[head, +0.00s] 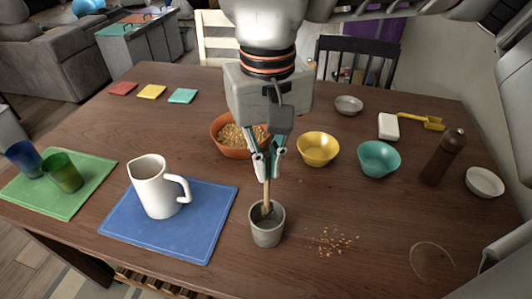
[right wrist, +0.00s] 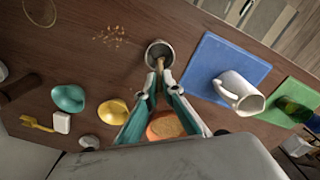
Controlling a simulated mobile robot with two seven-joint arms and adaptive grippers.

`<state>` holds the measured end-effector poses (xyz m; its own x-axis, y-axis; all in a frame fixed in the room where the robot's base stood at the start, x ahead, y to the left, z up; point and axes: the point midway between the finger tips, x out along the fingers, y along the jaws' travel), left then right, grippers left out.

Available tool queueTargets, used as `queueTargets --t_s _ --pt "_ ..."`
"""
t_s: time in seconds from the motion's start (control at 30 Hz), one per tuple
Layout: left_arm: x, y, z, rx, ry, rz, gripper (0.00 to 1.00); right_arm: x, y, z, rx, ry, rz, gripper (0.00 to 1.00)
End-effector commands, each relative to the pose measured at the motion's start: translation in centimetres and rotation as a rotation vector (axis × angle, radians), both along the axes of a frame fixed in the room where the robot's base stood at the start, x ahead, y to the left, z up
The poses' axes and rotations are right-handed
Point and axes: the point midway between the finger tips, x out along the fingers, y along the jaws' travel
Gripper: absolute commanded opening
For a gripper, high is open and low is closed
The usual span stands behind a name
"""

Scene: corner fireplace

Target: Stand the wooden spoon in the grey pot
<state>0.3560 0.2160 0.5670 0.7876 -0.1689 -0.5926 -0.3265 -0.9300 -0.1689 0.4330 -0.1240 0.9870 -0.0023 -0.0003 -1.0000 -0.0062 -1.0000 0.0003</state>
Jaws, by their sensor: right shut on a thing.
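The wooden spoon (head: 267,196) is upright, its top between the fingers of my right gripper (head: 266,164) and its lower end inside the grey pot (head: 268,230). My right gripper is shut on it, just above the pot. In the right wrist view the fingers (right wrist: 158,86) point at the grey pot (right wrist: 158,50), and a short piece of the wooden spoon (right wrist: 160,64) shows between them and the pot. Whether the spoon touches the pot's bottom is hidden. My left gripper is in neither view.
A white pitcher (head: 157,187) stands on a blue mat (head: 215,200) left of the pot. An orange bowl (head: 219,138) of grains is behind, with yellow (head: 318,149) and teal (head: 379,159) bowls to the right. Crumbs (head: 335,242) lie right of the pot.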

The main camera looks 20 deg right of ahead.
Motion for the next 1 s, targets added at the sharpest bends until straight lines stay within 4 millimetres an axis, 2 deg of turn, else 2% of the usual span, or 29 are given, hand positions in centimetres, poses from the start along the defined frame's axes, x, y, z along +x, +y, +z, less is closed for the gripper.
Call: queueTargets --t_s 0.5,0.7,1.0 --pt "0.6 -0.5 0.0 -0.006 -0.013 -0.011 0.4 0.0 0.0 -3.8 0.0 0.004 -0.001 0.0" --pt "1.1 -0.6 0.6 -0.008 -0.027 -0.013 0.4 0.0 0.0 -4.5 0.0 0.002 0.0 0.0" --pt "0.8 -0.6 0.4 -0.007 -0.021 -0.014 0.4 0.0 0.0 -4.6 0.0 0.0 0.0 0.0"
